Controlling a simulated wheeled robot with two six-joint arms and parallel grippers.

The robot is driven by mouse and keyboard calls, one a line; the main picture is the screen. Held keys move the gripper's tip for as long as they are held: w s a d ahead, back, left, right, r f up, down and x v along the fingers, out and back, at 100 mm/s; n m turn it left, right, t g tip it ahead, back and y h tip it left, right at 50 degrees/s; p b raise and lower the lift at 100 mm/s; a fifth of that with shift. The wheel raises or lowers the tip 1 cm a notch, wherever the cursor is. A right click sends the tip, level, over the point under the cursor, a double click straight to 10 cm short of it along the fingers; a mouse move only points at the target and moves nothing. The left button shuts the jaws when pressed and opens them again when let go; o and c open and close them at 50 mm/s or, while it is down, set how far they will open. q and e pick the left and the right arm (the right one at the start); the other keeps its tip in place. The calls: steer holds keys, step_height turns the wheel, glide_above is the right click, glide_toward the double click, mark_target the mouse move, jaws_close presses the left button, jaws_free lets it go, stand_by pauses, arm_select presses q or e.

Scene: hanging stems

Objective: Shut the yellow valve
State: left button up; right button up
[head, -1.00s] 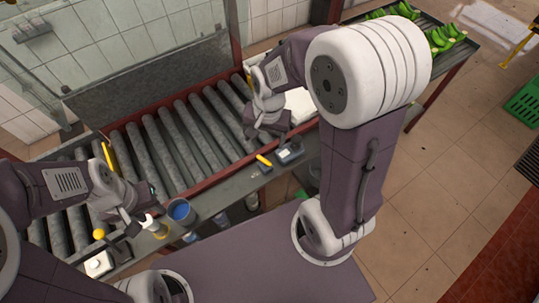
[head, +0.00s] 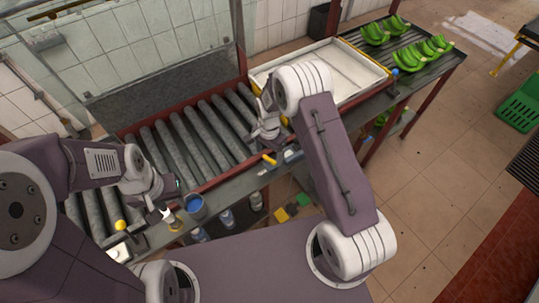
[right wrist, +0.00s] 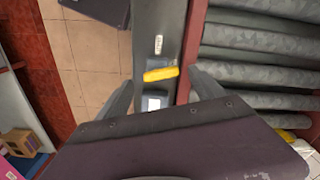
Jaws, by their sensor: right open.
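The yellow valve (head: 269,159) is a short yellow lever on the grey rail at the front of the roller conveyor. In the right wrist view the yellow lever (right wrist: 161,74) lies across the rail, slightly tilted. My right gripper (right wrist: 163,82) is open, its fingers at either side of the lever's ends; I cannot tell whether they touch it. In the head view my right gripper (head: 265,140) is just above and behind the lever, partly hidden by its own arm. My left gripper (head: 165,206) is at the rail's left part, near a blue cup; its jaws are unclear.
The blue cup (head: 195,207) and a white box with a yellow knob (head: 120,225) are on the left of the rail. Rollers (head: 190,150) lie behind. A white tray (head: 335,65) and green bananas (head: 420,50) are at the back right.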

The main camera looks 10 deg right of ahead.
mark_target(269, 161)
steer(key=shift+w+f, duration=0.15)
steer(key=shift+f, duration=1.2)
steer(key=c, duration=1.4)
steer(key=shift+o, duration=0.2)
